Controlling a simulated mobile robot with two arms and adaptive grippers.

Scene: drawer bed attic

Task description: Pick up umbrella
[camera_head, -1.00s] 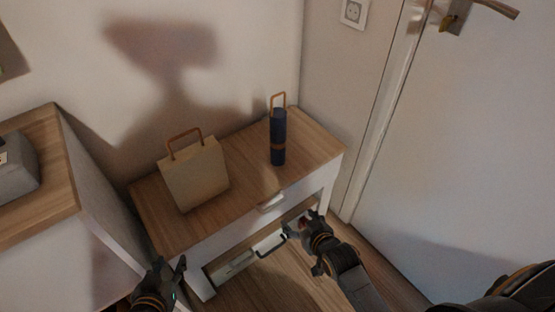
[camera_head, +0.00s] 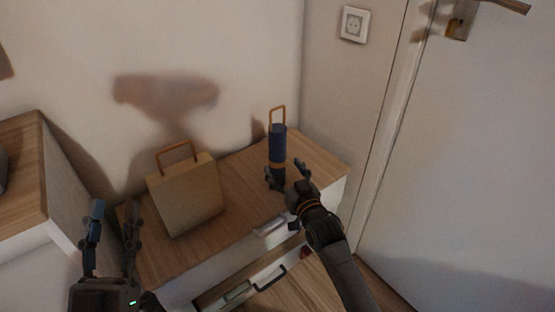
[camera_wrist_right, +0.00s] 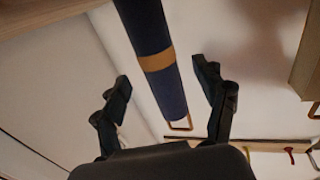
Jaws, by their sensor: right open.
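The umbrella (camera_head: 278,146) is a dark blue folded cylinder with an orange-brown band and an orange loop handle. It stands upright on the wooden top of a small white table. My right gripper (camera_head: 285,176) is open at its lower part, with a finger on either side in the head view. In the right wrist view the umbrella (camera_wrist_right: 155,55) runs between the two open fingers (camera_wrist_right: 163,92), with no clear contact seen. My left gripper (camera_head: 112,222) is open and empty at the lower left, in front of the table's left end.
A beige bag (camera_head: 187,195) with a brown handle stands on the table (camera_head: 240,195) left of the umbrella. A drawer (camera_head: 265,280) below is partly open. A wooden-topped cabinet (camera_head: 22,170) is at left; a white door (camera_head: 460,150) is at right.

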